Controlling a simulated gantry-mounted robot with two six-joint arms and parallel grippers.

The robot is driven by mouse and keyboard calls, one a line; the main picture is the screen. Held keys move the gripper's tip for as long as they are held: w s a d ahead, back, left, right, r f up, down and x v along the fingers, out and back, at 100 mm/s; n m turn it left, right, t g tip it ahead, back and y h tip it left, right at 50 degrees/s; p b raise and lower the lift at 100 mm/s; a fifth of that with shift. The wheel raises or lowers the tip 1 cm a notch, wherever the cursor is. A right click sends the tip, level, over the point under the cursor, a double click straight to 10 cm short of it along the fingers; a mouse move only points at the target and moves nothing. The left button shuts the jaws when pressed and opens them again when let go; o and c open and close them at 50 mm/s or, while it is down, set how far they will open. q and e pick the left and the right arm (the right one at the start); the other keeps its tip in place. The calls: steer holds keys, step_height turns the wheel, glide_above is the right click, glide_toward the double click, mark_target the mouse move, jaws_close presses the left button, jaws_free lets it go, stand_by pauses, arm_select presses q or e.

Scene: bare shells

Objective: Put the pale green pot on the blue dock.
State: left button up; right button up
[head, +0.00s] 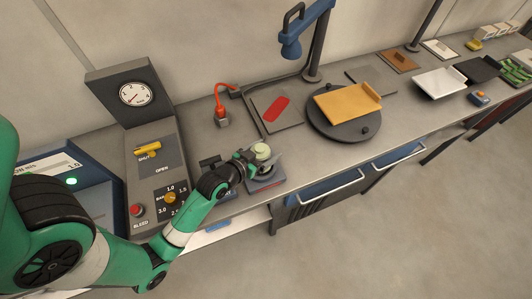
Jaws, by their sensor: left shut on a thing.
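The pale green pot (262,151) is near the front edge of the bench, in the middle of the head view. My left gripper (250,160) is shut on it and partly covers its left side. The pot is just above or on a small flat pad (267,184) with a reddish edge; I cannot tell whether they touch. A blue piece (230,195), possibly the blue dock, shows at the bench front left of that pad, partly hidden by my left arm. My right gripper is out of view.
A panel with a gauge (136,94) and yellow valve handle stands left. A red-hooked cable (219,103), a grey board with a red patch (277,107), a blue lamp (291,49) and a round turntable (332,123) with an orange tray (347,101) stand behind and right.

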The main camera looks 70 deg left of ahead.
arm_select(q)
steer(key=shift+s+f, duration=0.1)
steer(key=shift+f, duration=0.3)
steer(key=o, duration=1.5)
steer(key=shift+f, duration=0.1)
steer(key=shift+r, duration=0.2)
steer(key=shift+s+d+r, duration=0.15)
steer(key=shift+s+d, duration=0.05)
steer(key=shift+s, duration=0.1)
steer(key=p+v, duration=0.2)
steer(key=v, duration=0.9)
steer(key=shift+s, duration=0.1)
